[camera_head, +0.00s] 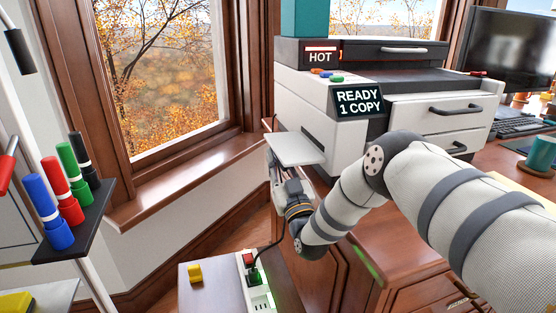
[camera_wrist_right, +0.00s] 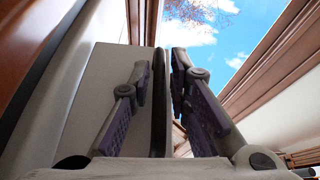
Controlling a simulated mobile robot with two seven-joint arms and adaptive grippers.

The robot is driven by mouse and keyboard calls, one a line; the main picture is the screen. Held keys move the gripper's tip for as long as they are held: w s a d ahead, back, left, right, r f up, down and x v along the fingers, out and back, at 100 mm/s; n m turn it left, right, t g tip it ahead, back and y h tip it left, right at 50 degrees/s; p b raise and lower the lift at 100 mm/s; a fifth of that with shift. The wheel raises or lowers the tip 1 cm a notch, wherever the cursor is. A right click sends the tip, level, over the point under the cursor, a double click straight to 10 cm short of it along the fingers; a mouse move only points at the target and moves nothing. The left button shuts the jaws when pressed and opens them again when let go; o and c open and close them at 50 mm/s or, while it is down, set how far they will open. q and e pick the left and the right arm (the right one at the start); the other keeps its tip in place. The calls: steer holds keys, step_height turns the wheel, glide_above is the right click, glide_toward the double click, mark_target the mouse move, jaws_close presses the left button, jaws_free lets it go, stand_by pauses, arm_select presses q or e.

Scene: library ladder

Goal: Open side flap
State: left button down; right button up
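The side flap (camera_head: 296,148) is a pale panel standing out from the left side of the white and dark copier (camera_head: 320,100). My right gripper (camera_head: 283,172) is just below it, with the flap hiding part of the fingers. In the right wrist view, a light panel, apparently the flap (camera_wrist_right: 100,85), has a dark upright edge. The fingers of my right gripper (camera_wrist_right: 161,75) stand apart on either side of that edge, with a narrow gap at the right finger. Contact with the left finger cannot be told. My left gripper is not in view.
The copier stands on a wooden desk by a window. A power strip (camera_head: 256,283) and a yellow block (camera_head: 195,273) are on a low wooden surface below. A marker tray (camera_head: 85,222) is at the left. A monitor (camera_head: 512,45) and teal mug (camera_head: 541,155) are at the right.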

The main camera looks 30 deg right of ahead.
steer(key=v, duration=1.2)
steer(key=shift+r, duration=0.1)
